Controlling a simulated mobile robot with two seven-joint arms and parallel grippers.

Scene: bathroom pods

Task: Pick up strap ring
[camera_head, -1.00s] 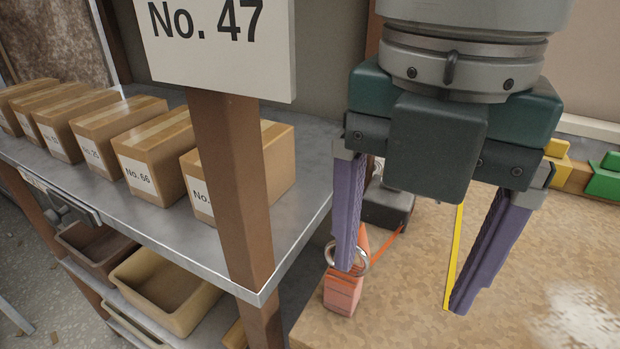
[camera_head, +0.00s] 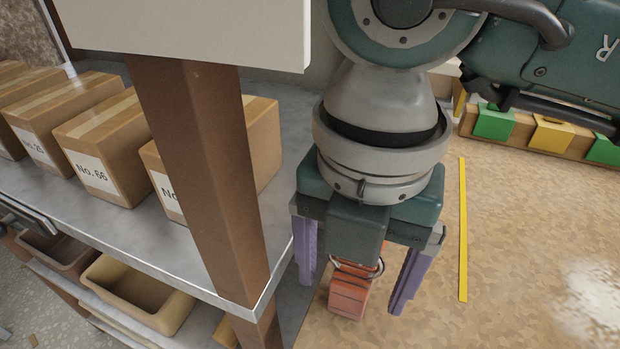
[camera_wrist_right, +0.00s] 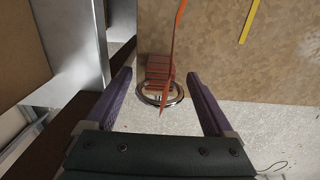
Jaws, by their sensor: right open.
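The strap ring (camera_head: 343,270) is a metal ring at an orange-red ribbed block (camera_head: 349,293) near the left edge of the tan table. In the right wrist view the ring (camera_wrist_right: 178,97) lies between my right fingers, with an orange strap (camera_wrist_right: 173,50) running up from it. My right gripper (camera_head: 352,290) is open, its two purple fingers on either side of the block and ring. In the head view the palm hides part of the ring and most of the strap. It is too unclear to tell whether a finger touches the ring. My left gripper is not in view.
A metal shelf (camera_head: 95,232) with cardboard boxes (camera_head: 102,150) and a brown post (camera_head: 205,180) stands close on the left. A yellow strip (camera_head: 462,230) lies on the table (camera_head: 530,210). Green and yellow blocks (camera_head: 551,134) sit at the back right. The table's right part is clear.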

